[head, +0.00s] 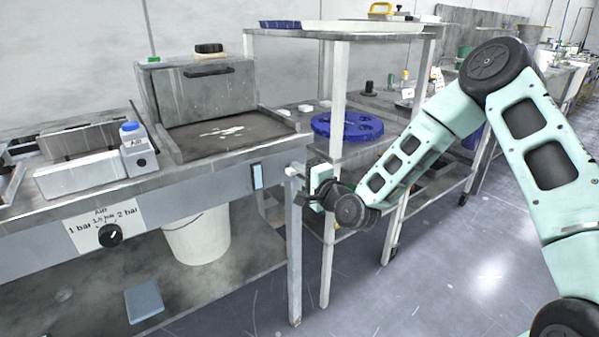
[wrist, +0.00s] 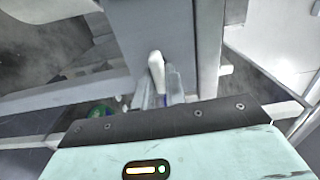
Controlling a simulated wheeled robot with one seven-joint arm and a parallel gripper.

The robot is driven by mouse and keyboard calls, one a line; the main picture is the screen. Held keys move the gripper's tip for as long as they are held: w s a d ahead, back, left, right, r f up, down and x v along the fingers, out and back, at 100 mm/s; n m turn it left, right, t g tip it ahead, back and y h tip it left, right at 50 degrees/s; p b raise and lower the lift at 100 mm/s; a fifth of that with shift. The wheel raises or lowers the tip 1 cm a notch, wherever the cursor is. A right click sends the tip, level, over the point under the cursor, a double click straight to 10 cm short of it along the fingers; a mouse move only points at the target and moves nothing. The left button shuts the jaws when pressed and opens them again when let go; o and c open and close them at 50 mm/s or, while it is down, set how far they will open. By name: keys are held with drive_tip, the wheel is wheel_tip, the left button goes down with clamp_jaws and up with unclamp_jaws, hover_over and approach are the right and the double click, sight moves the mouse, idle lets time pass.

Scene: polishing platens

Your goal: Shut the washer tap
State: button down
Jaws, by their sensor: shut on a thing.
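The washer tap shows as a pale rounded lever (wrist: 156,70) in the wrist view, in front of a grey bench leg. My gripper (wrist: 163,91) is shut on the tap lever, with its fingers close around the lever's lower part. In the head view my gripper (head: 304,180) is at the right end of the steel bench, by the top of its front leg. A small white part of the tap (head: 293,171) shows there just left of it. The rest of the tap is hidden by the gripper and wrist.
A white bucket (head: 196,240) stands beneath. A shelf rack with a blue disc (head: 347,126) stands close behind my arm. Floor at right is clear.

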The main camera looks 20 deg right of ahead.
idle(0.5)
drive_tip(key=c, duration=1.4)
unclamp_jaws()
drive_tip(key=shift+c, duration=0.2)
drive_tip(key=p+v, duration=0.7)
drive_tip(key=v, duration=1)
drive_tip(key=shift+s, duration=0.2)
drive_tip(key=shift+d, duration=0.1)
